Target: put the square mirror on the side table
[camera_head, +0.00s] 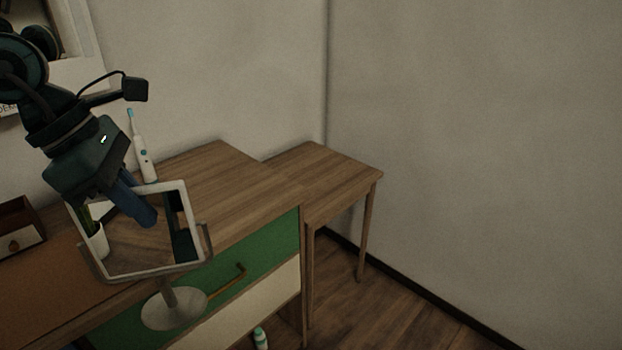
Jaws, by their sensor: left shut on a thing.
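The square mirror (157,256) has a white frame on a U-shaped bracket with a stem and a round pale base (174,306). My left gripper (142,206) comes in from the upper left and is shut on the mirror near its upper edge. The mirror shows upright in front of the dresser's drawer fronts, and its base appears clear of any surface. The wooden side table (325,167) stands beyond the dresser's right end, against the corner walls, with a bare top. The mirror is to the left of it. My right gripper is not in view.
A small wooden box (24,222) is at the left. A bottle (260,338) shows low down.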

